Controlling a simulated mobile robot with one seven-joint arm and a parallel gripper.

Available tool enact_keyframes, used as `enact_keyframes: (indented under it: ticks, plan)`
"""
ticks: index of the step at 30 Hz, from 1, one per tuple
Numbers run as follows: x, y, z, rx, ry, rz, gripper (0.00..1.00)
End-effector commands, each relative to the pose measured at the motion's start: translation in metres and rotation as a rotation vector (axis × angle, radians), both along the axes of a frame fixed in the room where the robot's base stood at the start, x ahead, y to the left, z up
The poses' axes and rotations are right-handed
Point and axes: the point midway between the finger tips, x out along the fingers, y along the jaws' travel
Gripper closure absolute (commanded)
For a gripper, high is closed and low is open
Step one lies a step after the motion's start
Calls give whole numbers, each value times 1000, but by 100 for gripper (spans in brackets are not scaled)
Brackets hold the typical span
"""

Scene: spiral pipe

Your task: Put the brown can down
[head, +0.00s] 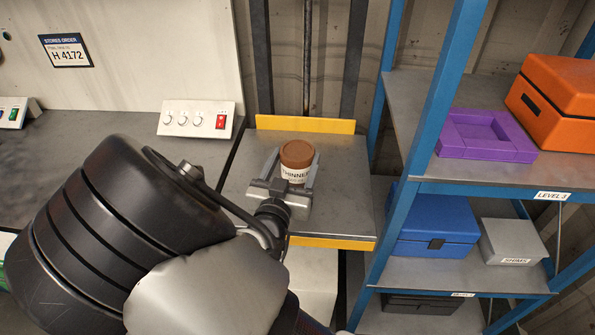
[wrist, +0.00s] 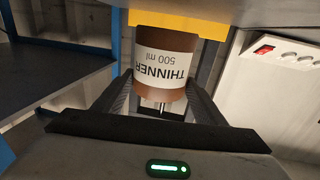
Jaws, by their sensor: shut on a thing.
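The brown can (head: 297,154) has a white label reading THINNER and a brown top. My gripper (head: 294,172) is shut on it, one finger on each side. The can is over a grey platform (head: 345,190) with yellow strips at its back and front edges. I cannot tell whether its base touches the platform. In the wrist view the can (wrist: 166,66) shows with its label upside down, between the two dark fingers (wrist: 160,100).
A blue-framed shelf (head: 412,165) stands close at right, holding a purple tray (head: 485,150), an orange case (head: 560,95), a blue box (head: 430,225) and a grey box (head: 512,242). A white switch panel (head: 196,119) is on the bench at left. Platform beside the can is bare.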

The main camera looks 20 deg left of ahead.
Motion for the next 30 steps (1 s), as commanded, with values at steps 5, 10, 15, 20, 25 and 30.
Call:
enact_keyframes:
  ticks: [5, 10, 15, 20, 25, 30]
  plan:
    - [0, 0, -27, -3, -3, 1, 76]
    - [0, 0, -37, 1, -4, 0, 76]
    - [0, 0, -37, 2, -4, 0, 76]
    - [0, 0, -41, 1, -3, 0, 76]
    - [0, 0, -41, -1, 1, 1, 17]
    - [0, 0, -41, -1, 1, 1, 17]
